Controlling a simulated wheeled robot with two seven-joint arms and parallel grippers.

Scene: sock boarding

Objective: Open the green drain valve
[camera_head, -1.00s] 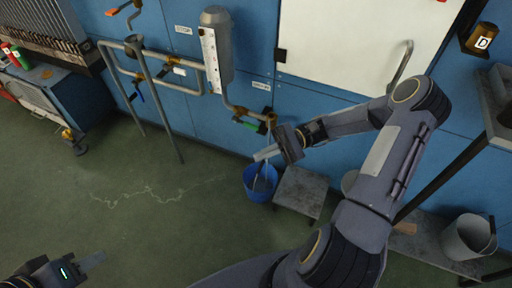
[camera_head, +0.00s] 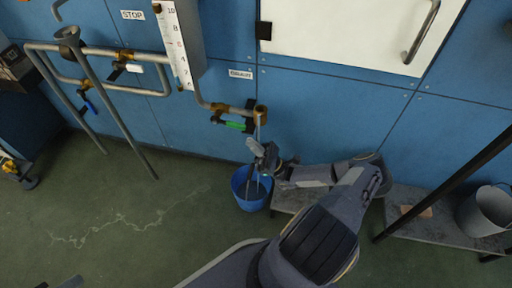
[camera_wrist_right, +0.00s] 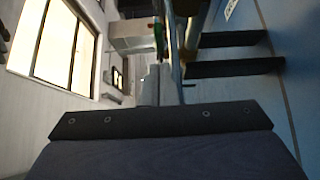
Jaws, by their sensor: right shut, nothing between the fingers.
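The green drain valve handle (camera_head: 236,125) sits on a brass valve at the end of the pipe, below the DRAIN label (camera_head: 241,74). It lies roughly along the pipe. My right gripper (camera_head: 256,148) is shut and empty, just below and right of the handle, near the downward outlet pipe (camera_head: 257,131). In the right wrist view the green handle (camera_wrist_right: 158,34) shows ahead of the shut fingers (camera_wrist_right: 155,85); whether they touch it I cannot tell.
A blue bucket (camera_head: 240,192) stands on the floor under the outlet. A low grey platform (camera_head: 288,198) is right of it, and a grey bucket (camera_head: 485,211) is farther right. A gauge (camera_head: 177,45) and a blue-handled valve (camera_head: 90,107) are left. The left floor is clear.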

